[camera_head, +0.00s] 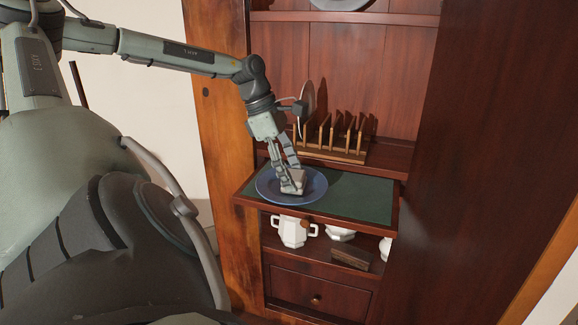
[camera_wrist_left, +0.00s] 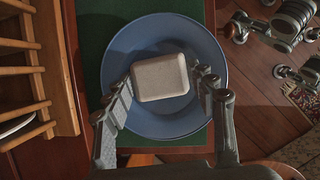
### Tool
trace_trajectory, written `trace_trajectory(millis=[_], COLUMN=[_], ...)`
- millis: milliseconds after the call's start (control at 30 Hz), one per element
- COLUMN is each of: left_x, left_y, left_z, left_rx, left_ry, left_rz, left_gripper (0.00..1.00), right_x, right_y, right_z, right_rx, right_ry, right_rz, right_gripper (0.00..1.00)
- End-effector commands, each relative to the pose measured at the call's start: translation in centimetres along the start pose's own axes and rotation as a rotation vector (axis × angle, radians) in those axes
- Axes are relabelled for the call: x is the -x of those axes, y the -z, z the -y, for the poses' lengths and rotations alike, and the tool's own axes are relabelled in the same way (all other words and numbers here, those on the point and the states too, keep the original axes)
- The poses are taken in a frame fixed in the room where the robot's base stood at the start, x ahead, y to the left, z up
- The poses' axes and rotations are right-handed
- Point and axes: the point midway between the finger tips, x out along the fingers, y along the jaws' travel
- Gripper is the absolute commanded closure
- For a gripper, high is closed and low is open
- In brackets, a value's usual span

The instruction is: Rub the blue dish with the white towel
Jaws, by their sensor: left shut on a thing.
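The blue dish (camera_head: 312,186) lies on a green-topped pull-out shelf (camera_head: 362,196) of the wooden cabinet. It also shows in the left wrist view (camera_wrist_left: 205,52). The white towel (camera_head: 297,182) looks like a small folded pale block and is over the middle of the dish. It shows in the left wrist view (camera_wrist_left: 160,78) between the fingers. My left gripper (camera_head: 290,184) reaches down from above and is shut on the towel; its tips are low over the dish. I cannot tell whether the towel touches the dish. My right gripper is not in view.
A wooden plate rack (camera_head: 338,143) stands behind the pull-out shelf, with a plate (camera_head: 307,98) at its left end. Below are a white two-handled pot (camera_head: 292,231) and a dark wooden block (camera_head: 350,257). A large wooden panel (camera_head: 470,140) closes off the right side.

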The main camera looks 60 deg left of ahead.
Motion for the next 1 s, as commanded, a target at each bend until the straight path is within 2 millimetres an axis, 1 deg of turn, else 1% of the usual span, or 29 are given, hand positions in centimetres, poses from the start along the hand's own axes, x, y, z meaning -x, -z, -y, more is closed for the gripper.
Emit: trace_trajectory(millis=[233, 567, 867, 1000], left_x=[0.3, -0.1, 0.3, 0.3], left_y=[1.1, 0.0, 1.0, 0.9], left_z=[0.0, 0.1, 0.0, 0.0], left_rx=[0.001, 0.0, 0.001, 0.0], left_ry=[0.0, 0.002, 0.0, 0.002], left_rz=[-0.002, -0.002, -0.002, -0.002], left_gripper=[0.67, 0.67, 0.67, 0.67], right_x=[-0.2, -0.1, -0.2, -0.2], right_y=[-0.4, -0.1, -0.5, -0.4], right_z=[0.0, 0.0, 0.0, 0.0], right_rx=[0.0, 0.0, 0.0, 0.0], right_ry=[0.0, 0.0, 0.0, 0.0], right_rz=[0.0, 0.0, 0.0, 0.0], right_gripper=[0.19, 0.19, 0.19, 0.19])
